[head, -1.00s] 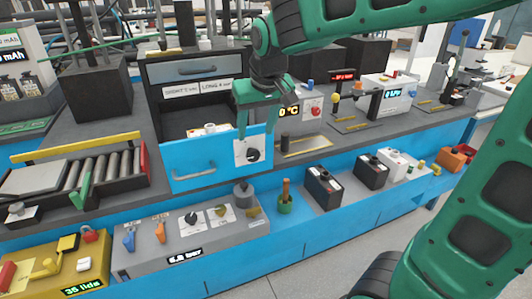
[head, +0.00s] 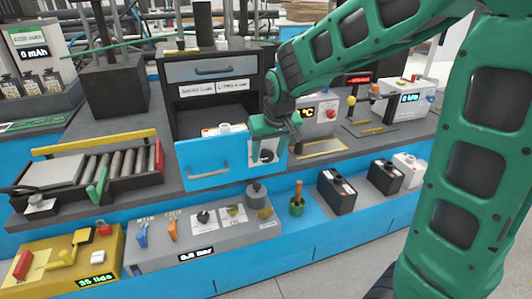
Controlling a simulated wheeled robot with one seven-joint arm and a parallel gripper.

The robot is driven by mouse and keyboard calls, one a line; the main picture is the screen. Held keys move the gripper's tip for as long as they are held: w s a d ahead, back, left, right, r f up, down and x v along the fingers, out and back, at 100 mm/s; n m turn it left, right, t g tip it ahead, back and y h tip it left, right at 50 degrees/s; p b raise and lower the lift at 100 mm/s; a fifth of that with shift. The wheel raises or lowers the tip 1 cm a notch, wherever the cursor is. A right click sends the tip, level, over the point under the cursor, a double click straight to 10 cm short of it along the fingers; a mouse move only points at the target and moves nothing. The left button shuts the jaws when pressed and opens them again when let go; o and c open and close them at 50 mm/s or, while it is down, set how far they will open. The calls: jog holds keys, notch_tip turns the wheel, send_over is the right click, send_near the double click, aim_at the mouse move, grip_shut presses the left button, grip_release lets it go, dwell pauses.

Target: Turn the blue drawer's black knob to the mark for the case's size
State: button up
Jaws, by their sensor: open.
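The blue drawer (head: 196,167) is pulled out below a grey drawer (head: 190,70) in a black cabinet. Its front has a handle on the left and a white dial plate with a black knob (head: 267,156) on the right. My gripper (head: 268,148) is open, its green fingers reaching down at the knob and covering part of the plate. Whether the fingers touch the knob is hard to tell. The knob's pointer and the plate's marks are too small to read.
A roller conveyor (head: 110,170) stands left of the drawer. Below are a grey panel with knobs (head: 190,235), a green pot (head: 297,207) and black batteries (head: 337,192).

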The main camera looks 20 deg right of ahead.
jog(key=c, duration=1)
jog(key=shift+c, duration=0.2)
jog(key=shift+d, duration=0.1)
jog(key=y, duration=0.1)
jog(key=d+y, duration=0.1)
jog(key=y, duration=0.1)
jog(key=shift+m, duration=0.4)
jog(key=y, duration=0.3)
jog(key=shift+d+f+m+y, duration=0.25)
jog(key=shift+d+m+y, duration=0.05)
jog(key=shift+d+m, duration=0.1)
jog(key=shift+d+f+m+t+y, duration=0.15)
jog(key=shift+m+t+y, duration=0.1)
jog(key=shift+y, duration=0.85)
jog(key=shift+a+f+m+t+y, duration=0.15)
jog(key=shift+m+t+y, duration=0.1)
jog(key=shift+y, duration=0.85)
jog(key=shift+d, duration=0.1)
